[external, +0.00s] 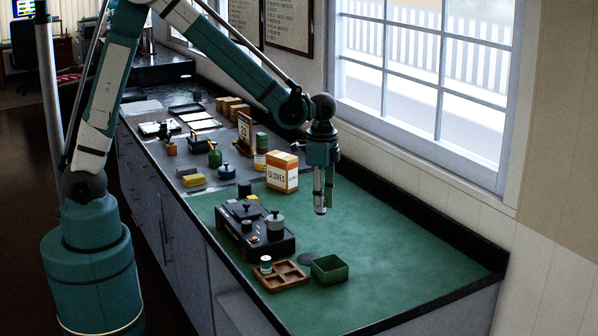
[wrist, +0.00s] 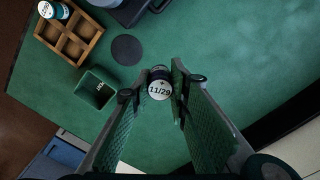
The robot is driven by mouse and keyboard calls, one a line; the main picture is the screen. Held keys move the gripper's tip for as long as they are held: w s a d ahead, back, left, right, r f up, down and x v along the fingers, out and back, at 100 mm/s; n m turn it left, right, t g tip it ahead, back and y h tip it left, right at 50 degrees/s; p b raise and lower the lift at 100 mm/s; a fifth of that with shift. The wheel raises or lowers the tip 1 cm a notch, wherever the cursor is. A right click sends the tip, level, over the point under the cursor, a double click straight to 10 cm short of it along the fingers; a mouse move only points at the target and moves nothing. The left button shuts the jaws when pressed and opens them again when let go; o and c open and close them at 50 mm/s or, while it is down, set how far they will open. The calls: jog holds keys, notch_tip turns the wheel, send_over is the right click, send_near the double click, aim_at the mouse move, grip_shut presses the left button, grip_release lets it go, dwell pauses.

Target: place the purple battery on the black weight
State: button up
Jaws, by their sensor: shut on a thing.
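My gripper (external: 320,205) hangs above the right part of the green mat, clear of the things on it. In the wrist view, its fingers (wrist: 160,92) are shut on a small dark, purplish cylinder with a white end marked 11/29 (wrist: 160,90), which I take to be the purple battery. Most of its side is hidden. A dark knobbed weight (external: 275,226), likely the black weight, stands on the black device (external: 282,247), left of and below my gripper in the external view. Another small dark block (external: 244,188) stands farther back.
A wooden divided tray (external: 283,279) holds a teal-and-white cylinder (external: 265,264). Beside it are a green open box (external: 329,270) and a flat dark disc (external: 307,260). A gloves box (external: 282,172) stands behind. The right of the green mat (external: 410,245) is free.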

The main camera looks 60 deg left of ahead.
jog(key=w+a+r+n, duration=0.1)
jog(key=w+a+n, duration=0.15)
jog(key=a, duration=1.05)
notch_tip(320, 180, up, 2)
jog(key=n+p, duration=0.1)
jog(key=n, duration=0.9)
send_over(244, 183)
jog(key=shift+r, duration=0.2)
jog(key=shift+d+f, duration=0.1)
jog(key=shift+f, duration=0.05)
jog(key=shift+w+f, duration=0.1)
jog(key=shift+f, duration=2.65)
jog(key=shift+f, duration=0.1)
jog(key=shift+f, duration=2)
jog(key=shift+f, duration=0.1)
